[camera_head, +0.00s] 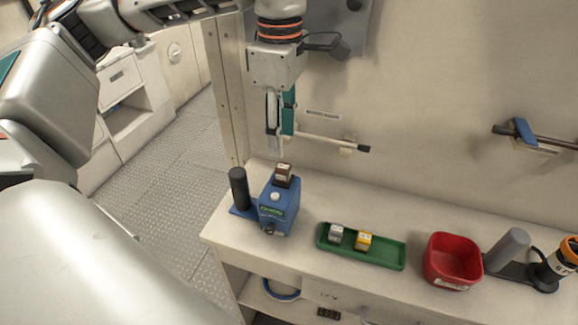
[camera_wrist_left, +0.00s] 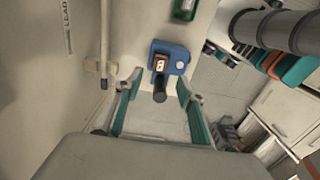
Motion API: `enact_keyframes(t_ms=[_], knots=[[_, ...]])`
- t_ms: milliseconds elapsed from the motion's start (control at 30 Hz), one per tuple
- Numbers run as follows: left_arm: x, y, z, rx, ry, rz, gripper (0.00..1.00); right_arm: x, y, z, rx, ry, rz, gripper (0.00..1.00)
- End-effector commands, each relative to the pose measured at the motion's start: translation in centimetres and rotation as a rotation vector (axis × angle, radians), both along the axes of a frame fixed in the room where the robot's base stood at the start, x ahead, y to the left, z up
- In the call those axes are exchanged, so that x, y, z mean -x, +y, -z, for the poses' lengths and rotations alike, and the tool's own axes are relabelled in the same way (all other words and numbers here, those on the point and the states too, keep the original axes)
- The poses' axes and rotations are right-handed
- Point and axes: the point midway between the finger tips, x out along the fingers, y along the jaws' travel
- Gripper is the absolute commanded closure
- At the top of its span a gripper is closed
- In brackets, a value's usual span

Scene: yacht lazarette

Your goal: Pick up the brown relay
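The brown relay (camera_head: 283,174) is a small brown block with a pale label. It sits upright on top of a blue device (camera_head: 276,208) on the bench. The relay also shows in the left wrist view (camera_wrist_left: 161,63), on the blue device (camera_wrist_left: 178,58). My left gripper (camera_head: 279,151) points down just above the relay, apart from it. In the left wrist view its two teal-lined fingers (camera_wrist_left: 159,77) are spread with nothing between them, and the relay lies a little beyond the tips. My right gripper is not in view.
A black-handled cylinder (camera_head: 239,188) stands beside the blue device. A green tray (camera_head: 390,254) holds a grey relay (camera_head: 336,233) and a yellow relay (camera_head: 364,241). A red bin (camera_head: 452,245) stands farther right. A wall rail (camera_head: 322,139) is behind the gripper.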

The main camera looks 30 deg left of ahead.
Motion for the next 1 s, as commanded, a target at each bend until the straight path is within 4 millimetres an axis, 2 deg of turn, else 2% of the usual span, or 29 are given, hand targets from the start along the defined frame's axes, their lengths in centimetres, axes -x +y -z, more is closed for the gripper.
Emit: enact_keyframes(t_ms=[333, 600, 900, 933, 1000], knots=[[0.1, 0.1, 3.4, -0.004, 0.003, -0.003, 0.61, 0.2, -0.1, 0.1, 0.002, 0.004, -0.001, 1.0], [0.0, -0.1, 7.0, -0.003, 0.003, -0.002, 0.61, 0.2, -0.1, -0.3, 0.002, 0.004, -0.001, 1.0], [0.0, -0.1, 7.6, -0.002, 0.0, -0.002, 0.61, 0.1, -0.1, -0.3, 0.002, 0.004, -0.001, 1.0], [0.0, -0.1, 7.6, -0.002, 0.0, -0.002, 0.64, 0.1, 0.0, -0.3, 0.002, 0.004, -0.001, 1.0], [0.0, -0.1, 7.6, -0.002, 0.0, -0.002, 0.82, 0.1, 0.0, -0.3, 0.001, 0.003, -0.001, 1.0]])
